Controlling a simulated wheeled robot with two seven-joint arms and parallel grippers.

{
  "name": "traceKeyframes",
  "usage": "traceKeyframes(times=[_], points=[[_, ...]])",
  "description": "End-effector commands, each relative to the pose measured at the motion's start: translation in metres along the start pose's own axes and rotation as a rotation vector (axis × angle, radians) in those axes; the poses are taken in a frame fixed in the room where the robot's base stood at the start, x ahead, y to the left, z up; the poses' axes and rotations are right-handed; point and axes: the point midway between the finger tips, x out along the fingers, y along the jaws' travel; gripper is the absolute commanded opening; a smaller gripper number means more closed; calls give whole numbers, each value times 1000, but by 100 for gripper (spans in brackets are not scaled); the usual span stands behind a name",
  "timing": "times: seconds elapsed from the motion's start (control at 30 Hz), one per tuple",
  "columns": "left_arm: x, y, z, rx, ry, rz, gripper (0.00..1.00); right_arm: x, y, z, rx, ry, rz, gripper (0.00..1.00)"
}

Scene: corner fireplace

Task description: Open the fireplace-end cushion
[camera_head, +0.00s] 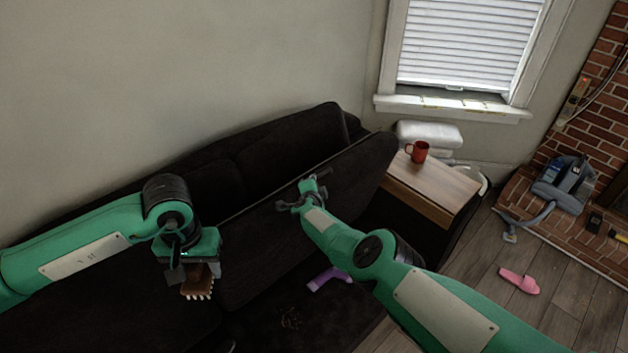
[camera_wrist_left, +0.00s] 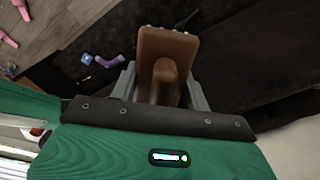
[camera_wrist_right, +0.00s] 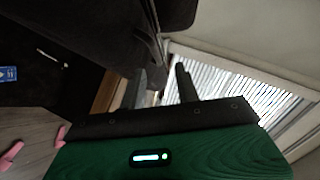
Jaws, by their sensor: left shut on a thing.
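The dark sofa's fireplace-end cushion (camera_head: 358,172) is at the sofa's right end, beside the wooden top. It looks tilted up, with a thin pale seam behind its upper edge; how far it stands open I cannot tell. My right gripper (camera_head: 303,194) is at this cushion's face, its fingers apart. My left gripper (camera_head: 192,270) is shut on a brown brush (camera_head: 198,284) with pale bristles, above the sofa's left part. The brush (camera_wrist_left: 165,60) also shows in the left wrist view.
A red mug (camera_head: 417,151) stands on the wooden top (camera_head: 432,188). A purple object (camera_head: 326,278) lies on the dark area in front. A pink slipper (camera_head: 519,281) and a vacuum cleaner (camera_head: 562,184) are at the right, near the brick fireplace (camera_head: 600,75). Bare floor lies between.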

Motion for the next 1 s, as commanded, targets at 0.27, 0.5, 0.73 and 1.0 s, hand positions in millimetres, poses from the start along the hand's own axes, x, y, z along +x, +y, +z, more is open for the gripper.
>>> traceKeyframes(times=[0.27, 0.5, 0.73, 1.0], points=[[-28, 0, 0, 0, 0, 0, 26, -17, -2, -1, -1, 0, 0, 32], [-31, 0, 0, 0, 0, 0, 26, -19, -1, 0, 0, 0, -1, 32], [-31, 0, 0, 0, 0, 0, 26, -19, 0, 0, 0, 0, -1, 28], [-26, 0, 0, 0, 0, 0, 26, -20, 49, -3, -65, -17, 27, 0]])
